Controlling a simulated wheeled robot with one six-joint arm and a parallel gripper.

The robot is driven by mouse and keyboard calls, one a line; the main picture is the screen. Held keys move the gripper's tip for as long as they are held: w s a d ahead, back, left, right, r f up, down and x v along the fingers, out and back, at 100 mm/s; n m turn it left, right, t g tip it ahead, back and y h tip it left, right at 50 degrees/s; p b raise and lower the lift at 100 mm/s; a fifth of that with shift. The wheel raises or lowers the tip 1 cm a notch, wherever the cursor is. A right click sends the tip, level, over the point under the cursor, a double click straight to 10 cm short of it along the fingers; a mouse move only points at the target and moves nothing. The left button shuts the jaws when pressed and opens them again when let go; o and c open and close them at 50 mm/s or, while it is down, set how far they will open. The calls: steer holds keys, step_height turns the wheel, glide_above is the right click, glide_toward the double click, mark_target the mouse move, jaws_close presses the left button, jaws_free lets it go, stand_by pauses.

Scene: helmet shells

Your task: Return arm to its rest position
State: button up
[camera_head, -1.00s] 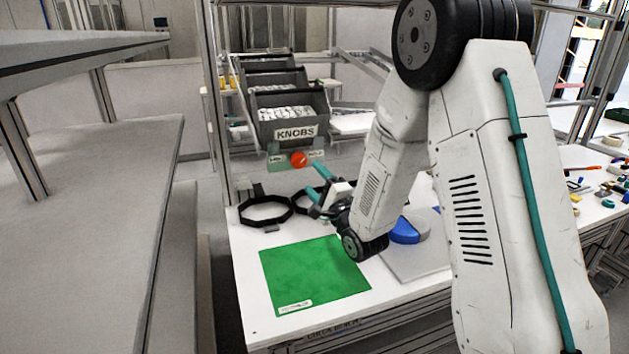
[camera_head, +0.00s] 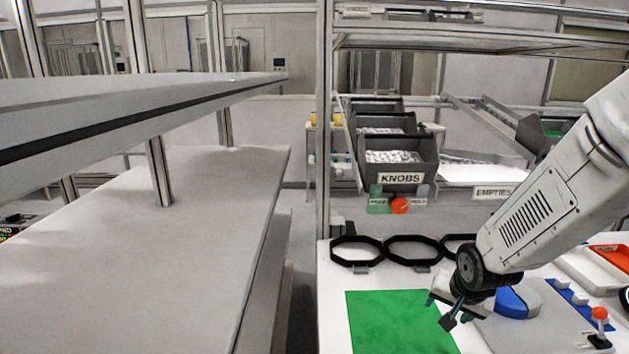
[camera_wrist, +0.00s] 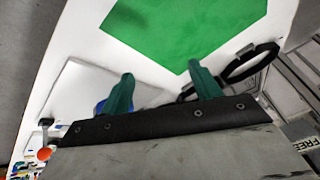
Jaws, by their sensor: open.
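My gripper (camera_head: 441,313) is at the end of my white arm, low on the right in the head view, above the bench near the right edge of the green mat (camera_head: 392,325). In the wrist view, its two green fingers (camera_wrist: 162,90) stand wide apart with nothing between them. The green mat also shows at the top of the wrist view (camera_wrist: 190,25). A blue shell (camera_head: 516,301) sits on a grey plate behind my gripper, partly hidden by the arm.
Black octagonal rings (camera_head: 357,251) lie along the back of the white bench. A bin labelled KNOBS (camera_head: 398,168) stands behind them, with an orange knob (camera_head: 400,206) below it. A red-topped lever (camera_head: 599,314) is at right. A long grey shelf (camera_head: 150,260) fills the left.

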steer(key=s+r+n+g, duration=0.1)
steer(key=s+r+n, duration=0.1)
steer(key=s+r, duration=0.4)
steer(key=s+a+r+n+g, duration=0.1)
steer(key=s+r, duration=0.4)
steer(key=s, duration=0.6)
steer(key=s+a+r+n+g, duration=0.1)
steer(key=s+r+n+g, duration=0.1)
steer(key=s+r, duration=0.4)
steer(key=s+n, duration=0.1)
steer(key=s, duration=0.2)
steer(key=shift+s+a+r, duration=0.25)
steer(key=shift+s+r, duration=0.05)
steer(key=shift+r, duration=0.05)
